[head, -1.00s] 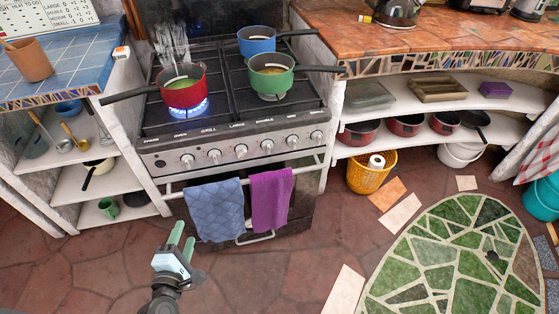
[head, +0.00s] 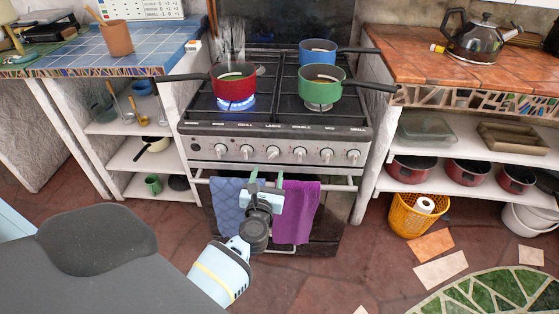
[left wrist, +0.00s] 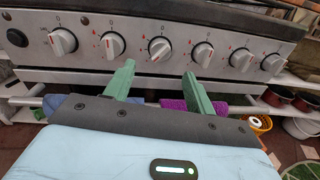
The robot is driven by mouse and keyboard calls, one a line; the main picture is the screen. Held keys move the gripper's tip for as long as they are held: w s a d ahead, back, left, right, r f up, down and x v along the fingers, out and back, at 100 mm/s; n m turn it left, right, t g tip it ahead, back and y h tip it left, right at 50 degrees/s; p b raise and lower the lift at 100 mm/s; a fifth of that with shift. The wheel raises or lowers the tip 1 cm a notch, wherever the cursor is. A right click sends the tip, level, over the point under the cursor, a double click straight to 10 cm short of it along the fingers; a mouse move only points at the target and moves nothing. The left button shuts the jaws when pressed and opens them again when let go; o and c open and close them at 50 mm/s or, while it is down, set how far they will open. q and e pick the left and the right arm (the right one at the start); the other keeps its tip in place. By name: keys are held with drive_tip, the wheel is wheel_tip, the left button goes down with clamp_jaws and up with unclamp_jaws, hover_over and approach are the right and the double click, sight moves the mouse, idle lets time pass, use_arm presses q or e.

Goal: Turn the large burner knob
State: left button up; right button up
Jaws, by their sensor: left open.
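The stove's front panel (head: 375,155) carries a row of several grey knobs. The large burner knob (head: 273,153) is the third from the left, under a label that appears to read LARGE. My left gripper (head: 267,178) is open and empty, in front of and slightly below this knob. In the left wrist view its green fingers (left wrist: 155,72) are spread to either side below the knob, with no contact visible. My right gripper is in neither current view.
A red pot (head: 233,90) sits over a lit blue flame. A green pot (head: 320,88) and a blue pot (head: 317,52) stand on the right burners. A blue towel (head: 226,205) and a purple towel (head: 300,212) hang on the oven rail near the gripper.

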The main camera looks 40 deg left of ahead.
sight(272, 157)
use_arm(q)
drive_tip(key=shift+b+x, duration=0.45)
drive_tip(key=shift+x, duration=3.4)
drive_tip(key=c, duration=1)
